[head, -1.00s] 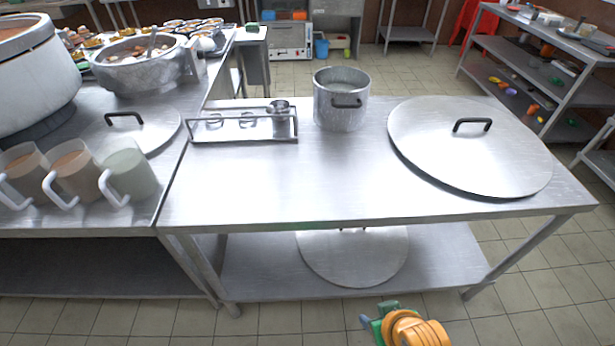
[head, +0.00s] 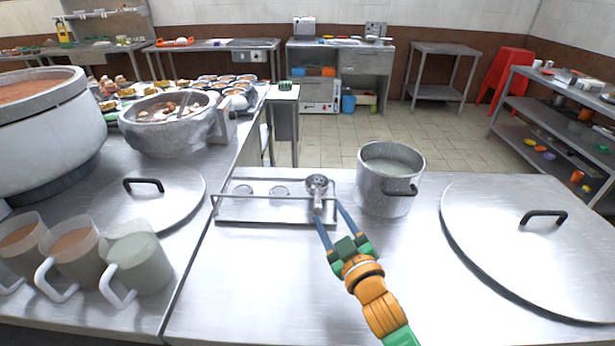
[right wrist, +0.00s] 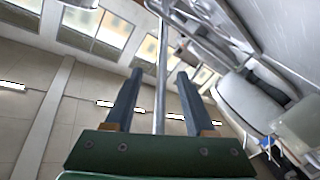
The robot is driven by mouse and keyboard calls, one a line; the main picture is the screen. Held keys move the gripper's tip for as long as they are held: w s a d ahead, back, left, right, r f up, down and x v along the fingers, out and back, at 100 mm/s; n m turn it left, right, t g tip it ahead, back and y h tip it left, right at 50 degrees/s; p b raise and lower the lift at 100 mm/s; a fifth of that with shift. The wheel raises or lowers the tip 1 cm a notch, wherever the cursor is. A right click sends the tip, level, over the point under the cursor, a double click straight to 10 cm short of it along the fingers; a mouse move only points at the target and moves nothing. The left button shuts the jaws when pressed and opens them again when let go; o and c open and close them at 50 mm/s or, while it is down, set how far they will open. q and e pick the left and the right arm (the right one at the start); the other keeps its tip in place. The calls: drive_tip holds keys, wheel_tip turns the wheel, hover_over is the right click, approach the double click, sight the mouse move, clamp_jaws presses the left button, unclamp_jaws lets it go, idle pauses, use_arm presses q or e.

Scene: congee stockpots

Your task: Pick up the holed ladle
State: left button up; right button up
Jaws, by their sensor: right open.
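The holed ladle (head: 317,183) hangs at the right end of the metal rack, its round perforated end on top. My right gripper (head: 329,209) is open, with its two blue fingers reaching up to the rack just below the ladle's head. In the right wrist view, a thin metal rod that looks like the ladle's handle (right wrist: 161,60) runs between the two open fingers, with a gap on each side. The ladle's lower part is hard to make out in the head view. My left gripper is not in view.
The rack (head: 270,219) has two more round openings or tops to the left. A steel pot (head: 378,205) stands close to the right. A large lid (head: 490,245) lies further right. Handled jugs (head: 140,262) stand at left. The table front is clear.

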sight(318, 196)
drive_tip(key=x, duration=0.4)
drive_tip(key=a+x, duration=0.1)
drive_tip(key=x, duration=0.1)
drive_tip(key=shift+w+a+r+b, duration=0.1)
drive_tip(key=shift+r+b, duration=0.2)
drive_tip(key=shift+b, duration=0.05)
drive_tip(key=shift+s+r, duration=0.15)
drive_tip(key=shift+s, duration=0.05)
drive_tip(key=shift+c, duration=0.9)
clamp_jaws()
